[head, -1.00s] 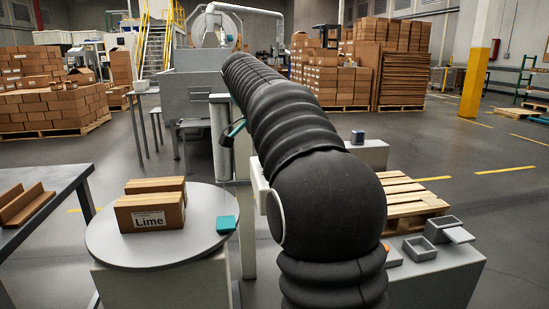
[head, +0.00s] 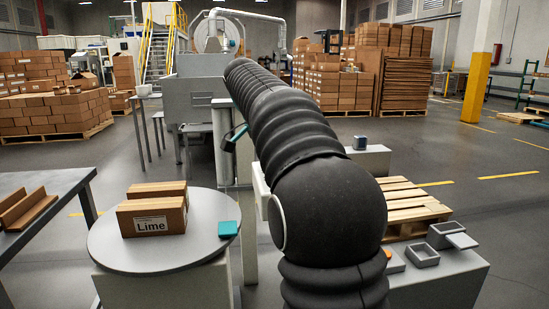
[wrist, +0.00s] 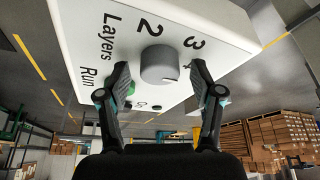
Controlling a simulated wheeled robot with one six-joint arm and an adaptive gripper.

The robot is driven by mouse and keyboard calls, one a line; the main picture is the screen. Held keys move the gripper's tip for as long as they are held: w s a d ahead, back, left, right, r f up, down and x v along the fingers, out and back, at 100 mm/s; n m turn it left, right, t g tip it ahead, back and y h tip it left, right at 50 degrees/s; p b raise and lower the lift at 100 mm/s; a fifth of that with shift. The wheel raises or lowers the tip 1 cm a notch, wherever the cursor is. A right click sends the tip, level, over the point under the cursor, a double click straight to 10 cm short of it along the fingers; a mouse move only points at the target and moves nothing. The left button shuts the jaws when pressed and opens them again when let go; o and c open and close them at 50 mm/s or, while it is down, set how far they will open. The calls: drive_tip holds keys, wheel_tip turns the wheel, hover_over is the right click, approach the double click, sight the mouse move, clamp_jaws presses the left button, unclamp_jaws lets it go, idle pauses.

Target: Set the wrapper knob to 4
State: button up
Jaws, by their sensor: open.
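In the wrist view, the grey round knob (wrist: 158,64) sits on a white panel (wrist: 225,25) marked "Layers" and "Run". The numbers 2 and 3 show beside the knob; a further mark at its right is partly hidden by a finger. A small pale mark shows on the knob's right edge. My gripper (wrist: 160,68) is open, with one fingertip on each side of the knob in the picture. I cannot tell whether they touch it. In the head view my arm hides the gripper and knob.
A green button (wrist: 131,88) sits on the panel close to the left finger. In the head view, a round turntable (head: 115,255) bears brown boxes, one labelled "Lime" (head: 150,220), and a teal block (head: 228,229). A pallet (head: 408,200) and grey trays (head: 422,255) stand at right.

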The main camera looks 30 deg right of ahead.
drive_tip(key=v, duration=1.2)
idle(0.5)
drive_tip(key=s+a+f+n+t+y, duration=0.1)
drive_tip(key=s+a+f+n, duration=0.2)
drive_tip(key=s+f, duration=0.6)
drive_tip(key=s+a+f+n+t+y, duration=0.2)
drive_tip(key=s+a+f+n, duration=0.2)
drive_tip(key=s+f+n, duration=0.3)
drive_tip(key=s+a+f+n+t+y, duration=0.1)
drive_tip(key=s+a+f+n, duration=0.3)
drive_tip(key=s+f, duration=0.7)
wheel_tip(320, 180, down, 2)
drive_tip(key=shift+a+f+n+t+y, duration=0.1)
drive_tip(key=shift+a+n+t+y, duration=0.25)
drive_tip(key=shift+n, duration=0.75)
